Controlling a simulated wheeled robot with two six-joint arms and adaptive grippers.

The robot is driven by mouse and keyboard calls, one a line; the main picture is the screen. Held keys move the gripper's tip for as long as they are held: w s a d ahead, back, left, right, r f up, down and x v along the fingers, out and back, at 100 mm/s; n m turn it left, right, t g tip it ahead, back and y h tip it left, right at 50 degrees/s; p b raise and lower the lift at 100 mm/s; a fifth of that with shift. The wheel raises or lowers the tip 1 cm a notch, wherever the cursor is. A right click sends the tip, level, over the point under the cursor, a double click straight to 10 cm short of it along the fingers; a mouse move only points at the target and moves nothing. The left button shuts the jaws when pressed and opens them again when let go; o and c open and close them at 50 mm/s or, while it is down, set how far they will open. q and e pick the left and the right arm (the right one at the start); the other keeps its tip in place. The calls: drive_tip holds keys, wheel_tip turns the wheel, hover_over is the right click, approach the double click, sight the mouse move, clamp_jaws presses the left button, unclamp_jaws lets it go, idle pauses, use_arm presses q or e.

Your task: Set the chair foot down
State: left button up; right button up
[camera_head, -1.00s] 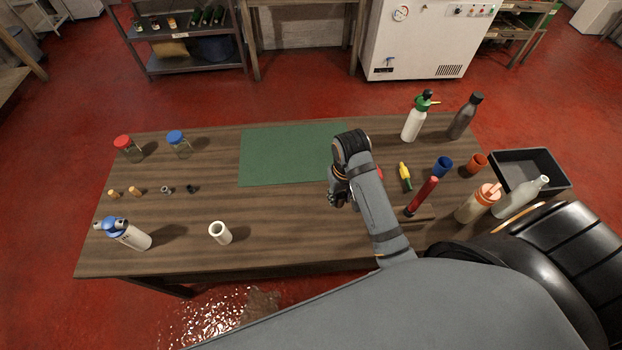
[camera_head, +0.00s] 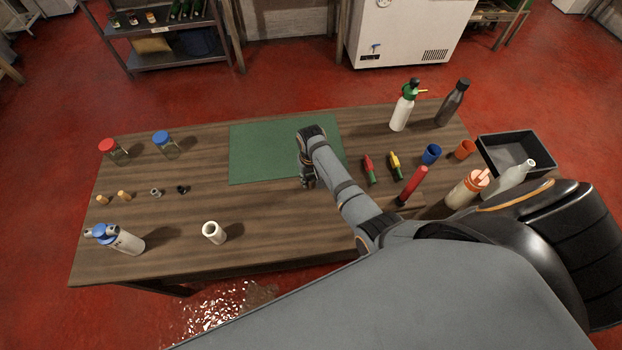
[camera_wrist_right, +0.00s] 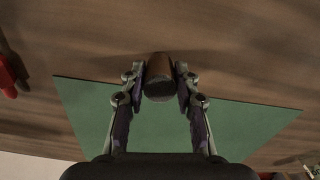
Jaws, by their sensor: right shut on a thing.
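The chair foot (camera_wrist_right: 160,78) is a short brown cylinder with a dark end, seen in the right wrist view between the two fingers. My right gripper (camera_wrist_right: 158,82) is shut on it. In the head view my right gripper (camera_head: 308,182) points down at the green mat (camera_head: 260,158), near the mat's front edge. The foot cannot be made out there, and I cannot tell whether it touches the surface. In the wrist view it overlaps the edge of the mat. My left gripper is not in view.
Two lidded jars (camera_head: 165,145) stand back left. Screwdrivers (camera_head: 369,168), cups (camera_head: 431,154) and bottles (camera_head: 404,108) crowd the right. A black tray (camera_head: 515,140) lies far right.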

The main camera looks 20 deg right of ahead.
drive_tip(key=shift+f, duration=0.1)
drive_tip(key=o, duration=1)
